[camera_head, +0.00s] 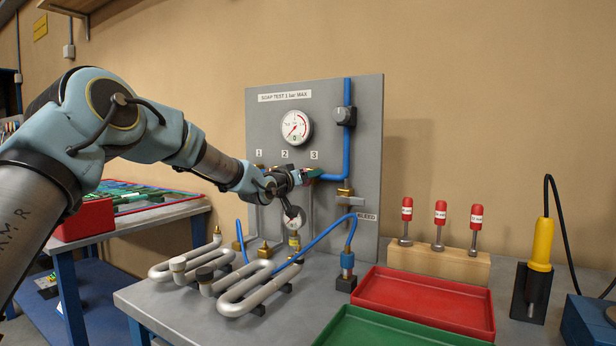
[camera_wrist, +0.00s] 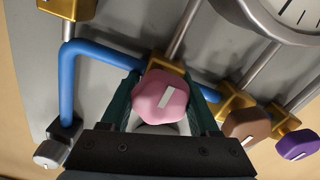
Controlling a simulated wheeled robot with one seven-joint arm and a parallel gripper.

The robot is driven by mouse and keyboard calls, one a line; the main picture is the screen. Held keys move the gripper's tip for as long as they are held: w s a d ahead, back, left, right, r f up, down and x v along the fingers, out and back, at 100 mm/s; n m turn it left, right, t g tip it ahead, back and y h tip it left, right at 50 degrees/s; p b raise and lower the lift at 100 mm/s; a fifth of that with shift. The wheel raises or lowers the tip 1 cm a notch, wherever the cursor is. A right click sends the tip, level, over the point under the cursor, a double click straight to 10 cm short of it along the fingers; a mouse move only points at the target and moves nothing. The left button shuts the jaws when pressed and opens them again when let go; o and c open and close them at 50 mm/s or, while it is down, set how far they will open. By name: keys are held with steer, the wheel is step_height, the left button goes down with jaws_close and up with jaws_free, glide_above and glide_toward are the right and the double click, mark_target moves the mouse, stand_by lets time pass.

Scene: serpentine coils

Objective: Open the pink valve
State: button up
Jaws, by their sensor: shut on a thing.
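The pink valve knob (camera_wrist: 160,100) has a lobed shape and a white bar mark, slanted in the wrist view. It sits on a brass body beside the blue pipe. My gripper (camera_wrist: 163,108) is shut on it, with a dark green finger on each side. In the head view my gripper (camera_head: 306,176) is at the grey test panel (camera_head: 362,115), just below the label 3. The pink knob cannot be made out there behind my gripper.
A brown knob (camera_wrist: 247,124) and a purple knob (camera_wrist: 297,146) sit close by on the same panel. A pressure gauge (camera_head: 296,127) is above my gripper. Metal coils (camera_head: 255,290), a red tray (camera_head: 425,300) and a green tray (camera_head: 385,330) lie on the bench below.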

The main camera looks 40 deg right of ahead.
stand_by(0.5)
steer(key=o, duration=1.4)
steer(key=b+v, duration=0.2)
steer(key=v, duration=0.8)
steer(key=shift+a+b, duration=0.4)
